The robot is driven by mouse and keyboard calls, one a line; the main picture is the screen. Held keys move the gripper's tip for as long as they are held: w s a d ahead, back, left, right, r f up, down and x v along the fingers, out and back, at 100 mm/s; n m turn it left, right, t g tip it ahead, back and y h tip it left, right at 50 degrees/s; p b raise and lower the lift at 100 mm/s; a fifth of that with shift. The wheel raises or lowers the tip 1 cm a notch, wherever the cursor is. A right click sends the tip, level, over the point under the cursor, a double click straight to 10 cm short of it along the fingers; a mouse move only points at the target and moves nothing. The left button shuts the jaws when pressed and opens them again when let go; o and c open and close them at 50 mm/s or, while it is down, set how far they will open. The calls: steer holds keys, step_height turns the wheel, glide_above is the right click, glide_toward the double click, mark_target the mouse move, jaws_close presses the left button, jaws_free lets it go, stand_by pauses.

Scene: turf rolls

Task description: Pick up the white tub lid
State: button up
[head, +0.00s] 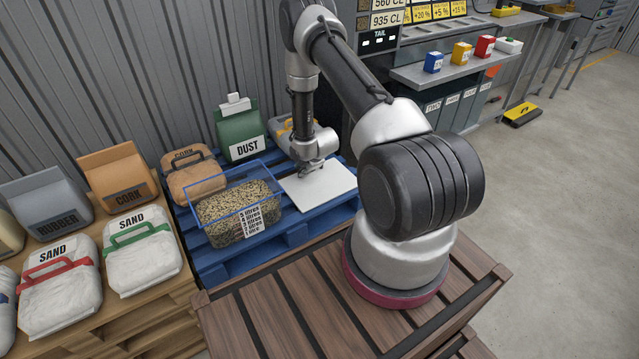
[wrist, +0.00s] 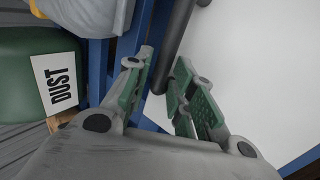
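The white tub lid (head: 328,187) is a flat square lying on the blue pallet, right of the clear tub. In the wrist view the lid (wrist: 260,65) fills the right side. A dark grey bar (wrist: 177,45) runs along the lid's left edge; I cannot tell whether it is part of the lid. My gripper (head: 311,171) is low over the lid's far left part. In the wrist view its green-padded fingers (wrist: 166,62) stand apart, one on each side of the bar. A gap shows between the left finger and the bar.
The blue-rimmed clear tub (head: 238,208) of granules stands left on the blue pallet (head: 213,264). A green DUST bag (head: 240,132) is behind, and a brown cork bag (head: 194,180) is at the back left. White sand bags (head: 140,252) lie farther left. A slatted wooden platform (head: 268,318) is in front.

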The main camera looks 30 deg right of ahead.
steer(key=shift+w+f, duration=0.35)
steer(key=shift+f, duration=0.15)
jaws_close()
